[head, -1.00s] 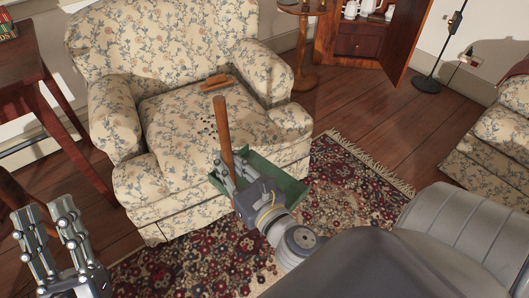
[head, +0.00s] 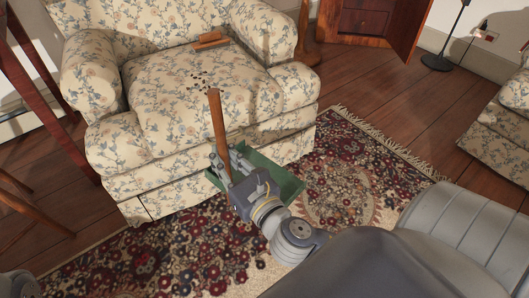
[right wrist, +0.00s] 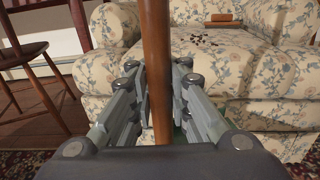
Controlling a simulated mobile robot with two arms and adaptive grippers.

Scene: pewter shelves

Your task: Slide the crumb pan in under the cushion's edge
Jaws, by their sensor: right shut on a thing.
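The crumb pan (head: 281,178) is a green tray with a tall wooden handle (head: 216,118). My right gripper (head: 232,163) is shut on the handle, which stands nearly upright; the handle also shows between the fingers in the right wrist view (right wrist: 156,60). The pan is in front of the armchair, lower in the picture than the front edge of the floral seat cushion (head: 165,112). I cannot tell whether it touches the chair. Dark crumbs (head: 199,81) lie on the cushion. Of my left gripper only a grey piece shows at the bottom left corner.
A wooden brush (head: 210,41) lies at the back of the cushion. A patterned rug (head: 150,250) covers the floor before the armchair. A dark red table's legs stand at left, a second floral seat (head: 505,130) at right. A lamp base (head: 437,62) stands at the back right.

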